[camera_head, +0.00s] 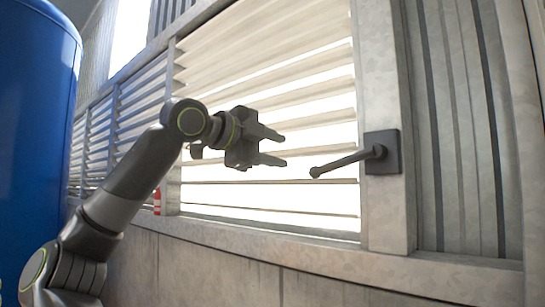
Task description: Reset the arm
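My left arm comes in from the lower left and reaches up in front of a slatted window. My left gripper (284,147) is open, with its two fingers apart and pointing right. Nothing is between the fingers. A dark lever handle (345,163) on a square plate (383,152) is fixed to the post right of the window. Its tip points left toward the gripper, with a gap between them in the picture. My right gripper is not in view.
A large blue tank (38,120) stands at the far left. A slatted window (270,60) fills the middle, above a concrete wall (215,265). A small red object (157,201) shows behind my arm. Corrugated panelling (455,120) is at the right.

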